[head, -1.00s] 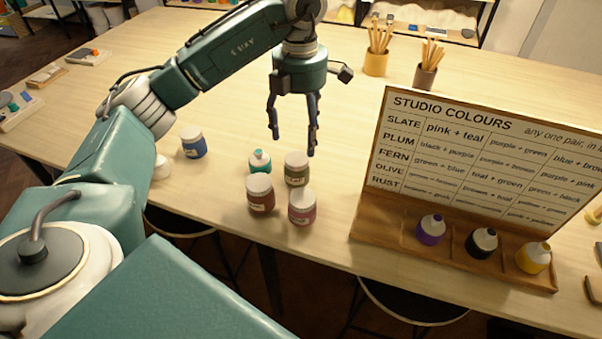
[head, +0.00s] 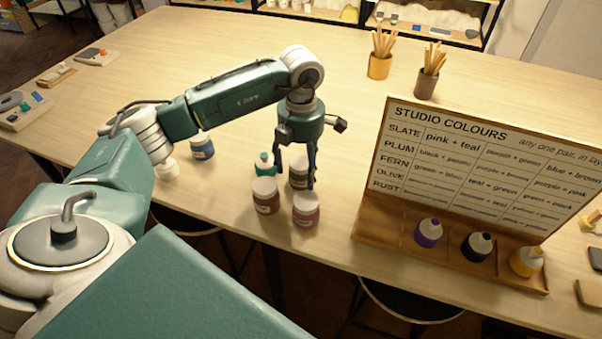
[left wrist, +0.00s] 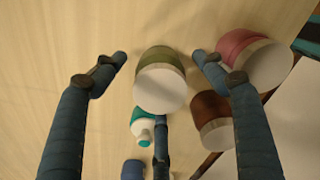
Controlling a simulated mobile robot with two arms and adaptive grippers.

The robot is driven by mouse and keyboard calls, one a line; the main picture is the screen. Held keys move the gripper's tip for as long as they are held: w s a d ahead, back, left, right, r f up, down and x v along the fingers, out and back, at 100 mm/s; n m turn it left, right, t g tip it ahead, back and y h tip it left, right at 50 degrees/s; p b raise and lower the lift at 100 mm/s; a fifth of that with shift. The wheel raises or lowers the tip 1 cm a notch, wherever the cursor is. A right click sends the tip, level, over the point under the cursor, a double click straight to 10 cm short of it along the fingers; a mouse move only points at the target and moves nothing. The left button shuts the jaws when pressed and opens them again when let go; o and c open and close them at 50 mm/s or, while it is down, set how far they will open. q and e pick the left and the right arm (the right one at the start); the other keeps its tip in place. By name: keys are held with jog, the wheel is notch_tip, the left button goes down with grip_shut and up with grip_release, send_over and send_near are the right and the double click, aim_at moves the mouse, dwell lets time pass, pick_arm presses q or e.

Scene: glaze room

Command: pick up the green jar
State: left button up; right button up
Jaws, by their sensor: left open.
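The green jar (head: 298,177) with a white lid stands upright on the table, partly hidden by my left gripper's fingers in the head view. My left gripper (head: 296,181) points down over it, open, with its fingers spread around the jar. In the left wrist view the green jar (left wrist: 160,58) lies between the two upper fingertips, its white lid towards the camera. A gap shows on both sides, and nothing is gripped. My right gripper is in neither view.
A brown jar (head: 265,203), a pink jar (head: 306,214) and a teal bottle (head: 264,169) stand close around the green jar. A blue jar (head: 202,149) is further left. The colour board (head: 470,165) stands at right.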

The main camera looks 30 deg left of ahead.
pick_arm(q)
jog(key=c, duration=1.5)
jog(key=shift+o, duration=0.2)
